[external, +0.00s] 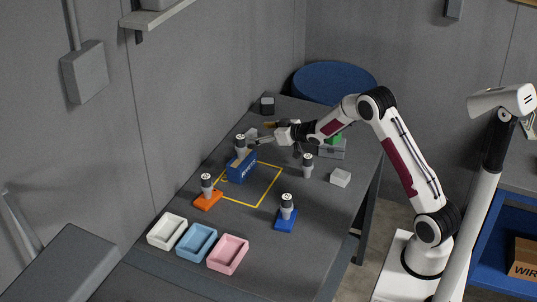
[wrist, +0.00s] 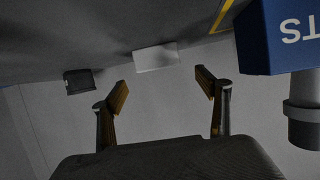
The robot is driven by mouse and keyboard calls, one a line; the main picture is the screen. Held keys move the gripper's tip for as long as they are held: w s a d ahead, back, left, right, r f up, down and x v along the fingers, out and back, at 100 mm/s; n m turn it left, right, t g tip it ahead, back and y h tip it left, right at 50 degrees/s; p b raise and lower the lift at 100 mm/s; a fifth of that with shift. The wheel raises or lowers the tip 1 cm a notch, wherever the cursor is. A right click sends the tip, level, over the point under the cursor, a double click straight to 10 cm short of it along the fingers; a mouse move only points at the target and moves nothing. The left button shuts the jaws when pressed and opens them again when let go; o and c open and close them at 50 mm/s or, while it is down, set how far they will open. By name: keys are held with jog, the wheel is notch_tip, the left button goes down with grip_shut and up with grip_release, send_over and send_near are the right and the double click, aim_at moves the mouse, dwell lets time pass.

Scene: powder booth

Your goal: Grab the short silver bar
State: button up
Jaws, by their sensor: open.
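A short, light silver block (external: 251,133), which looks like the short silver bar, lies on the dark table near the wall. It also shows in the wrist view (wrist: 155,58), a little beyond the fingertips and roughly centred between them. My gripper (external: 261,133) is open, with its fingers low and stretched toward the block. In the wrist view my gripper (wrist: 161,88) has both fingers spread with nothing between them. I cannot tell how high the fingertips are above the table.
A blue lettered box (external: 242,166) with a grey-topped cylinder beside it is close to the gripper. A black block (external: 267,105) lies beyond. A pale block (external: 340,177), a grey toolbox (external: 331,149) and several stamp-like items stand around. White, blue and pink trays line the front.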

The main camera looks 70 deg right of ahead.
aim_at(248, 133)
jog(key=shift+w+f, duration=0.2)
jog(key=shift+w, duration=0.25)
jog(key=shift+w+d+f, duration=0.1)
jog(key=shift+x, duration=2.45)
jog(key=shift+f, duration=0.15)
jog(key=c, duration=1.4)
